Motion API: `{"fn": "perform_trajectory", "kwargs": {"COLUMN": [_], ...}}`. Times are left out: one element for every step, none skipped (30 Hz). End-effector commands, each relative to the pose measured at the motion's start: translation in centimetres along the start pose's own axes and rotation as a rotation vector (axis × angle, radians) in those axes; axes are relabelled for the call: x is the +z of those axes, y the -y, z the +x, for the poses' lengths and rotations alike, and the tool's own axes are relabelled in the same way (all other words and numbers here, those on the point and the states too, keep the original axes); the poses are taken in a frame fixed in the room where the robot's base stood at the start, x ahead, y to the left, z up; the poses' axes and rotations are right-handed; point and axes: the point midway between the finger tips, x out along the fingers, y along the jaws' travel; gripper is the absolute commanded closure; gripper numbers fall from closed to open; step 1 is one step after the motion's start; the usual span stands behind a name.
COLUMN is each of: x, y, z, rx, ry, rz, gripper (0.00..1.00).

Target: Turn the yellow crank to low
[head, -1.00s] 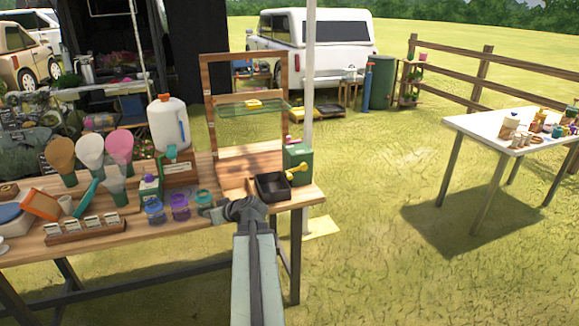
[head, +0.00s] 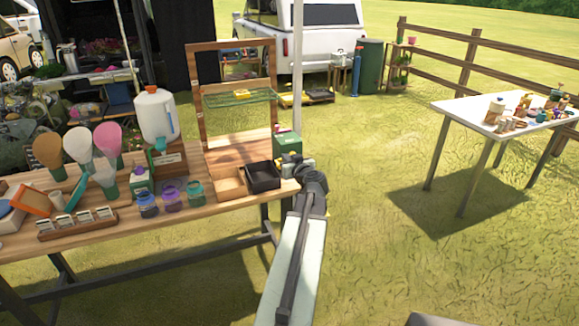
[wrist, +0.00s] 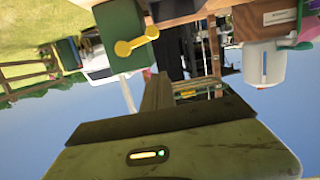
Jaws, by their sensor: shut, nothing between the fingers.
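The yellow crank (wrist: 137,41) shows in the wrist view, a bar with rounded ends on the face of a green box (wrist: 107,22). That view is upside down. In the head view the green box (head: 287,143) stands at the right end of the wooden table, and my gripper mostly hides the crank. My gripper (head: 287,168) is in front of the box, close to the crank. It is shut and empty. In the wrist view its fingers (wrist: 157,92) lie apart from the crank in the picture. I cannot read any setting mark.
A black tray (head: 262,178) sits just left of my gripper. Paint jars (head: 170,197), a white jug (head: 156,118) and a wooden shelf frame (head: 196,95) stand further left on the wooden table (head: 225,217). Grass right of it is open, up to a white table (head: 455,108).

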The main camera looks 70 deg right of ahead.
Motion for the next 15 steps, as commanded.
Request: {"fn": "perform_trajectory", "kwargs": {"x": [0.2, 0.2, 0.2, 0.2, 0.2, 0.2, 0.6, 2.0, 2.8, 3.2, 3.5, 3.9, 4.0, 4.1, 4.2], "y": [-0.1, -0.2, -0.2, -0.2, -0.1, -0.1, -0.1, -0.1, -0.1, -0.1, -0.1, -0.1, -0.1, -0.1, -0.1], "z": [1.5, 2.2, 3.1, 3.8, 4.4, 5.3, 5.8, 5.6, 5.7, 5.8, 5.8, 5.9, 6.0, 6.0, 6.0], "rx": [-0.003, -0.002, -0.001, -0.001, -0.002, -0.002, -0.001, 0.000, 0.000, 0.000, 0.000, 0.000, 0.000, 0.000, 0.000], "ry": [0.000, 0.001, 0.001, 0.001, 0.001, 0.001, 0.001, 0.001, 0.001, 0.001, 0.001, 0.001, 0.001, 0.001, 0.001], "rz": [0.000, 0.000, 0.000, -0.001, -0.001, -0.001, -0.001, 0.000, 0.000, 0.000, 0.000, 0.000, 0.000, 0.000, 0.000], "gripper": [1.00, 1.00, 1.00, 1.00, 1.00, 1.00, 1.00, 1.00, 1.00, 1.00, 1.00, 1.00, 1.00, 1.00, 1.00]}}
